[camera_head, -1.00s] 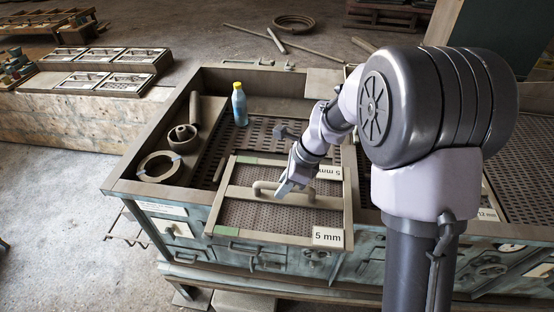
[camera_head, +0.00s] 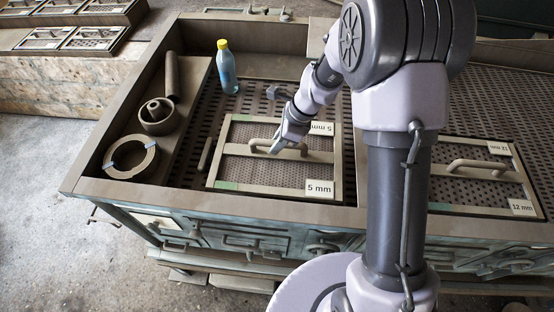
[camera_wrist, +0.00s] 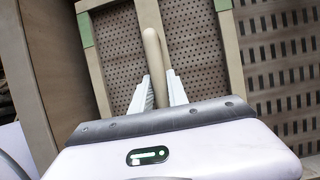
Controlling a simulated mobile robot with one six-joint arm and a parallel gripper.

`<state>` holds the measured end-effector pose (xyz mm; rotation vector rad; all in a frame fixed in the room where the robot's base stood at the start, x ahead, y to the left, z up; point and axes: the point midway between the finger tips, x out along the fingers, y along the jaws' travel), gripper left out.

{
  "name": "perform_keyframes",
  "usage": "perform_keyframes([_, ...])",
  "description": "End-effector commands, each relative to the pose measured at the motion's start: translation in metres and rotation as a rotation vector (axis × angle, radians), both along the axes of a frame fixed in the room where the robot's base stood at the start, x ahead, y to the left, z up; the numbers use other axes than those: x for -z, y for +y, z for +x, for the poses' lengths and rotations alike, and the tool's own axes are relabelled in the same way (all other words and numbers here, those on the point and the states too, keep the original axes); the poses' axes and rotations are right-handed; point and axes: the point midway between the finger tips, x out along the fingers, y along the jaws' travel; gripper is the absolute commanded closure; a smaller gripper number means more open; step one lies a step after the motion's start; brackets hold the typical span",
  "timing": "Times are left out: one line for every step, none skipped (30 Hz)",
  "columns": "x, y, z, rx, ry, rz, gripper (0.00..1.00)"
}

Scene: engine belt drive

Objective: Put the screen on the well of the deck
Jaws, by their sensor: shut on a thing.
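The screen marked 5 mm (camera_head: 320,188) is a beige frame with perforated mesh panels, a crossbar and a raised handle. My gripper (camera_head: 277,148) is shut on the screen's handle (camera_head: 258,143). In the wrist view the two pale fingers (camera_wrist: 157,90) close on either side of the handle (camera_wrist: 151,55). The screen is over the left part of the deck (camera_head: 120,192), near its front rim. Slotted floor shows behind and beside it. I cannot tell whether the screen touches the deck or hangs just above it.
On the deck's left lie a ring (camera_head: 131,158), a round cup-like part (camera_head: 158,115) and a rod (camera_head: 171,74). A blue bottle with a yellow cap (camera_head: 227,68) stands behind the screen. A 12 mm screen (camera_head: 522,207) lies at right. More framed screens (camera_head: 95,38) lie at back left.

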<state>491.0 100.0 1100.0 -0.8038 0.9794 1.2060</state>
Motion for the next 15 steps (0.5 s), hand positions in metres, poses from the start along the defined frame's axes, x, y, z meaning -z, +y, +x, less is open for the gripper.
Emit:
perform_keyframes([0.010,0.000,0.000,0.001,0.001,0.000,1.00])
perform_keyframes([0.014,0.000,0.000,0.001,-0.001,0.000,1.00])
perform_keyframes([0.019,0.000,0.000,0.001,-0.001,0.001,1.00])
perform_keyframes([0.021,0.000,0.000,0.000,-0.001,0.001,1.00])
perform_keyframes([0.024,0.000,0.000,0.000,-0.001,0.001,1.00])
perform_keyframes([0.028,0.000,0.001,0.000,-0.001,0.001,1.00])
perform_keyframes([0.033,0.000,0.001,0.001,-0.001,0.000,1.00])
perform_keyframes([0.038,0.000,0.000,0.000,0.000,0.000,1.00])
perform_keyframes([0.045,0.000,0.000,0.000,0.000,0.001,1.00])
perform_keyframes([0.051,0.000,0.000,0.001,0.000,0.001,1.00])
perform_keyframes([0.056,0.000,0.000,0.001,0.000,0.000,1.00])
perform_keyframes([0.059,0.000,0.001,0.001,-0.002,0.001,1.00])
perform_keyframes([0.060,0.000,0.001,0.000,-0.002,0.001,1.00])
perform_keyframes([0.060,0.000,0.001,0.000,-0.003,0.000,1.00])
perform_keyframes([0.059,0.000,0.001,-0.001,-0.004,0.000,1.00])
